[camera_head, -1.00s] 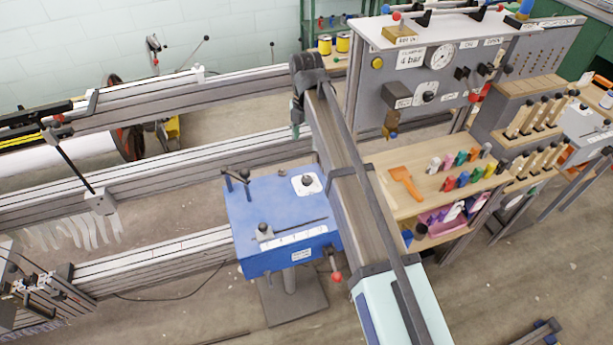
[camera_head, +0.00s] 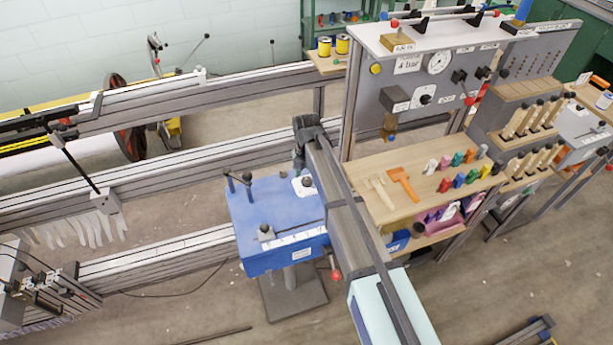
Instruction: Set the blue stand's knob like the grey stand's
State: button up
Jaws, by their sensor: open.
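The blue stand (camera_head: 285,205) is a blue box on a grey post and base plate, left of my arm. A black knob (camera_head: 306,181) on a white plate is at its back right, partly hidden by my arm. A second black knob (camera_head: 264,231) sits near its front edge, and a red-tipped lever (camera_head: 335,275) at its front right. My gripper (camera_head: 299,168) points down near the back right knob. It is small and dark, and I see nothing held in it. I cannot tell whether it touches the stand.
A grey panel (camera_head: 385,80) with a gauge and a black knob (camera_head: 425,99) stands behind a wooden shelf (camera_head: 365,190) holding coloured pieces, right of my arm. Metal rails (camera_head: 150,165) run across the left. Open floor (camera_head: 480,290) lies at the front right.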

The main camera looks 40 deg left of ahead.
jog(key=shift+f, duration=0.35)
jog(key=c, duration=1.1)
jog(key=shift+c, duration=0.2)
